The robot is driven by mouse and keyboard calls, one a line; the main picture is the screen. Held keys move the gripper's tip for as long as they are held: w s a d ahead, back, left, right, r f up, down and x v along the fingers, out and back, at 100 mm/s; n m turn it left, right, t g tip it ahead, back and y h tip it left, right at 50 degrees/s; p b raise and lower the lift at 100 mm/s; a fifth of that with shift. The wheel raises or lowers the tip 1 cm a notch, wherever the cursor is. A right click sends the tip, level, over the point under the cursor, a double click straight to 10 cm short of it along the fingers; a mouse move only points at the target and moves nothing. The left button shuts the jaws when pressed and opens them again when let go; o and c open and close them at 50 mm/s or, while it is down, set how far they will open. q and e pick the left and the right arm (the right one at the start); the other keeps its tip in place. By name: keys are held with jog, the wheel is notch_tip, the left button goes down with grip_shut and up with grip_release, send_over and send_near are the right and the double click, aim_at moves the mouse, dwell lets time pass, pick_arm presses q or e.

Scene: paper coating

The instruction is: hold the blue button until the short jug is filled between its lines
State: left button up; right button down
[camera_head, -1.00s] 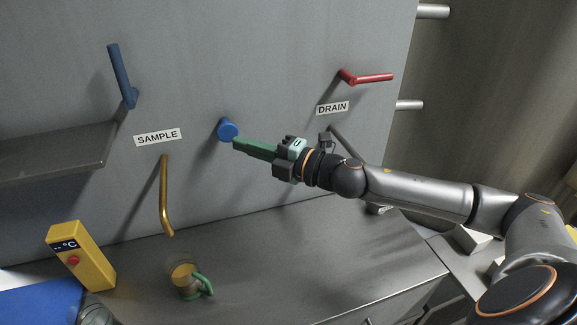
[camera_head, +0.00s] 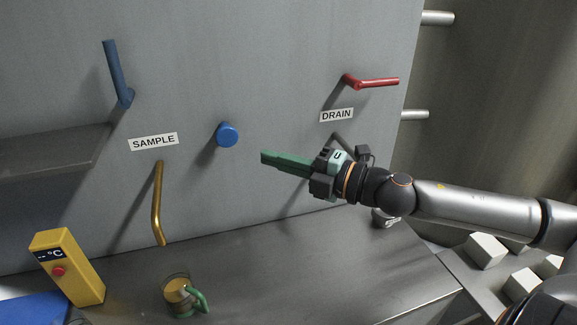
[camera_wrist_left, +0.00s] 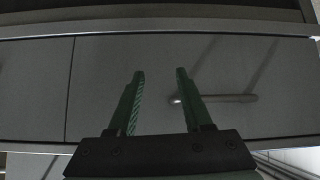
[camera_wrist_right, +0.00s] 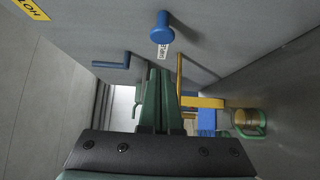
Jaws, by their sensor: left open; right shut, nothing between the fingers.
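The blue button (camera_head: 227,134) sticks out of the grey panel, right of the SAMPLE label. It also shows in the right wrist view (camera_wrist_right: 162,28). My right gripper (camera_head: 264,157) is shut and empty, to the right of the button and a little below it, apart from it. The short jug (camera_head: 178,297) has a green handle and stands on the metal counter below the brass spout (camera_head: 158,205). Amber liquid shows in it; its lines are too small to read. The jug also shows in the right wrist view (camera_wrist_right: 250,122). My left gripper (camera_wrist_left: 160,75) is open and empty before a drawer front.
A blue lever (camera_head: 117,75) is at upper left above a shelf (camera_head: 55,152). A red DRAIN lever (camera_head: 370,82) is at right. A yellow °C meter (camera_head: 68,268) stands left of the jug. The counter (camera_head: 300,265) right of the jug is clear.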

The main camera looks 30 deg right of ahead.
jog(key=shift+p+v, duration=0.7)
jog(key=shift+v, duration=0.5)
